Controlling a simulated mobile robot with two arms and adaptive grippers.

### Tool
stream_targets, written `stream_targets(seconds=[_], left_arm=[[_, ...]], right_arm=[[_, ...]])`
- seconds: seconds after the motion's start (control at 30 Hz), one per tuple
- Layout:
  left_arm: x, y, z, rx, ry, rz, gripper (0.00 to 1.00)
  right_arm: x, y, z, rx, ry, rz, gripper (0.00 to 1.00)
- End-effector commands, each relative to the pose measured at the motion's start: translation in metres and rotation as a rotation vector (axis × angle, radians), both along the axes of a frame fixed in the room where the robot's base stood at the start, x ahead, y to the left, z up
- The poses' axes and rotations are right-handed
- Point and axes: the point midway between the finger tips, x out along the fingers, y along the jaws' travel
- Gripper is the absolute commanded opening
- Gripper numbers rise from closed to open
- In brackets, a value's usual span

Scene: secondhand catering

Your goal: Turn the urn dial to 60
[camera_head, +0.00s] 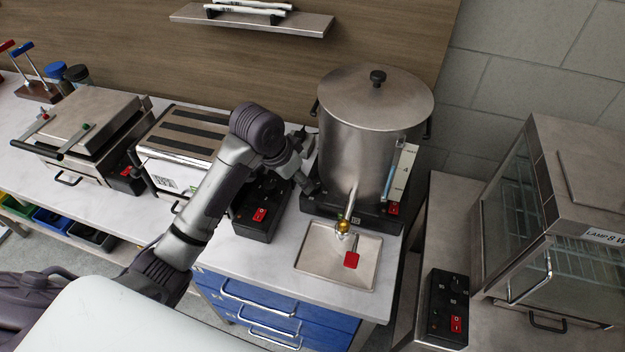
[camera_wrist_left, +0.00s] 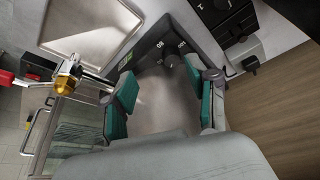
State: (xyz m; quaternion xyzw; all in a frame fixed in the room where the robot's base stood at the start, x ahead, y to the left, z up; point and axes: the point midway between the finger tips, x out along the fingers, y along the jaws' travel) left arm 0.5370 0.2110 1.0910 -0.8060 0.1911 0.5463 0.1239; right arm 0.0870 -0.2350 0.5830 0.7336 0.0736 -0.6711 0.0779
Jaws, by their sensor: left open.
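The steel urn (camera_head: 355,145) stands on a black base (camera_head: 345,210) at the back of the counter. It has a brass tap (camera_head: 343,226) with a red lever over a drip tray (camera_head: 330,275). My left gripper (camera_head: 312,186) is at the left front of the urn base, where it hides the dial in the head view. In the left wrist view the gripper (camera_wrist_left: 161,78) is open, with teal pads on both sides. The dark base panel (camera_wrist_left: 150,48) with pale markings and a small dark dial (camera_wrist_left: 170,60) lies just beyond the fingertips. The dial's setting is unreadable. My right gripper is out of view.
A black control box (camera_head: 255,215) with a red switch stands left of the urn, under my arm. A glass-sided cabinet (camera_head: 550,220) stands right. A shelf (camera_head: 250,20) hangs on the wall behind.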

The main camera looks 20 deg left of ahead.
Motion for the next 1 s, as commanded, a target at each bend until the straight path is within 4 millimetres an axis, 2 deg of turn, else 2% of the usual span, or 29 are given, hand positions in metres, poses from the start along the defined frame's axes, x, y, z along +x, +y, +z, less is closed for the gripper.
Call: stream_targets(seconds=[0.03, 0.1, 0.2, 0.27, 0.47, 0.8, 1.0], left_arm=[[0.011, 0.004, 0.017, 0.003, -0.008, -0.008, 0.58], [0.018, 0.006, 0.03, 0.004, -0.009, -0.019, 0.58], [0.022, 0.007, 0.038, 0.002, -0.009, -0.026, 0.58], [0.024, 0.007, 0.036, 0.003, -0.007, -0.028, 0.58], [0.032, 0.002, 0.009, 0.002, -0.003, -0.026, 0.58], [0.057, -0.011, -0.057, 0.002, -0.004, -0.024, 0.58], [0.065, -0.015, -0.081, 0.002, -0.007, -0.025, 0.58]], right_arm=[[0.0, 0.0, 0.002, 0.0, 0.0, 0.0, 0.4], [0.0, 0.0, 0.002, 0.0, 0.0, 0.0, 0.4], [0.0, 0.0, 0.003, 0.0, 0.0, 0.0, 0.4], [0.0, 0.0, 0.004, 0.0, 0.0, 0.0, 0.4], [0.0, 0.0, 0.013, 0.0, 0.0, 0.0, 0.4], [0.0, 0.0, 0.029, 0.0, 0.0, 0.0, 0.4], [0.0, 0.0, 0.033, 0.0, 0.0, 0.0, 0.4]])
